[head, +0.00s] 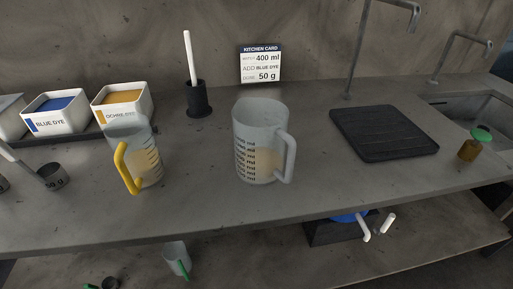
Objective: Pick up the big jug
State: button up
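The big jug (259,122) stands upright on the grey counter, near the middle of the head view. It is clear and greyish, with dark ml markings on its front and a pale handle on its right side. A smaller clear jug (147,158) with a yellow handle on its left stands to its left. My gripper does not show in the head view.
Left are tubs of blue dye (55,112) and ochre dye (122,99) and a dark scoop (52,177). Behind stand a dark holder (198,99) with a white rod and a kitchen card (260,63). Right are a black mat (384,133), a green-capped brown bottle (473,147) and a sink (474,108).

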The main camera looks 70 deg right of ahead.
aim_at(267, 148)
jog(key=k+l, duration=0.5)
jog(key=k+l+u, duration=0.1)
jog(key=k+l, duration=0.35)
jog(key=k, duration=0.15)
jog(key=k+l+u, duration=0.1)
jog(key=k+l, duration=0.75)
jog(key=k, duration=0.3)
